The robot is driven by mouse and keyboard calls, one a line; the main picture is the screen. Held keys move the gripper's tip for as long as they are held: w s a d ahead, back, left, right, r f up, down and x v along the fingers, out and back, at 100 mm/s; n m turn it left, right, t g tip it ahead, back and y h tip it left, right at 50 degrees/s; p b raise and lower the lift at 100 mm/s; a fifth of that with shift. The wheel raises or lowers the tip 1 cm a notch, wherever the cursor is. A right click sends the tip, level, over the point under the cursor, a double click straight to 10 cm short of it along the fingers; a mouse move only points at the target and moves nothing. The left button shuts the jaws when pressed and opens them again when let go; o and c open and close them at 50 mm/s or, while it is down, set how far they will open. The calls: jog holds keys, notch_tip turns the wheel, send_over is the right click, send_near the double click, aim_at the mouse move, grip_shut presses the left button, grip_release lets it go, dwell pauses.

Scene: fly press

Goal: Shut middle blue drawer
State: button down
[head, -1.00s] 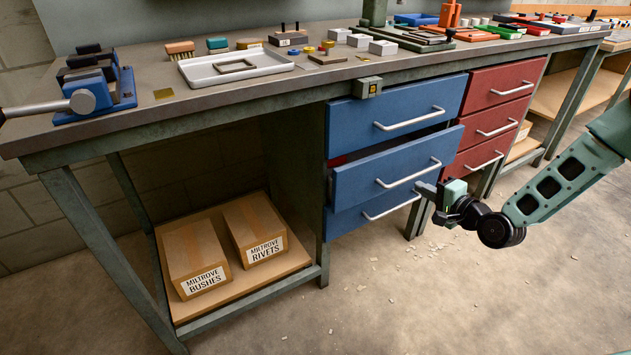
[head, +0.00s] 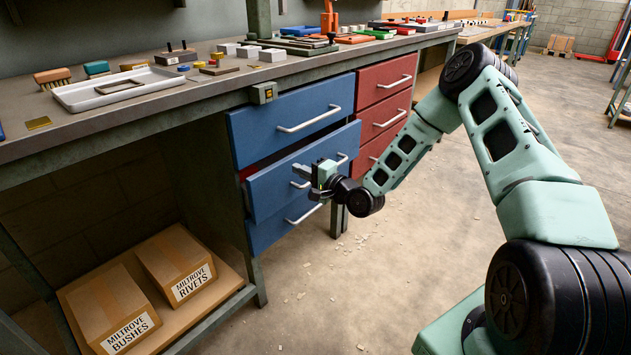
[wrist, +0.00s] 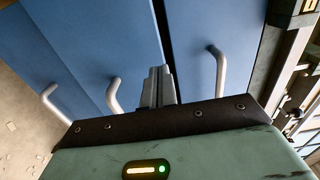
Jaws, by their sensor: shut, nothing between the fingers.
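The middle blue drawer (head: 275,192) stands out from the cabinet, its front ahead of the blue drawers above and below. A dark gap shows above it. My gripper (head: 300,176) is shut and empty, in front of this drawer's face, and hides part of its handle (head: 342,159). In the wrist view the shut fingers (wrist: 158,86) point at the middle drawer (wrist: 108,45) near its upper edge, beside its handle (wrist: 114,95). I cannot tell whether the fingertips touch the front.
The top blue drawer (head: 283,118) and bottom blue drawer (head: 268,233) sit farther back. Red drawers (head: 383,80) stand to the right. A small switch box (head: 264,93) hangs under the bench edge. Cartons (head: 175,262) lie on the lower shelf. The floor in front is open.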

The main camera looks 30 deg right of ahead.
aim_at(286, 164)
jog(key=shift+x, duration=1.45)
jog(key=b+x, duration=0.1)
jog(key=x, duration=0.3)
jog(key=shift+f, duration=0.15)
jog(key=shift+w+r, duration=0.25)
jog(key=shift+w, duration=0.1)
jog(key=shift+a, duration=0.15)
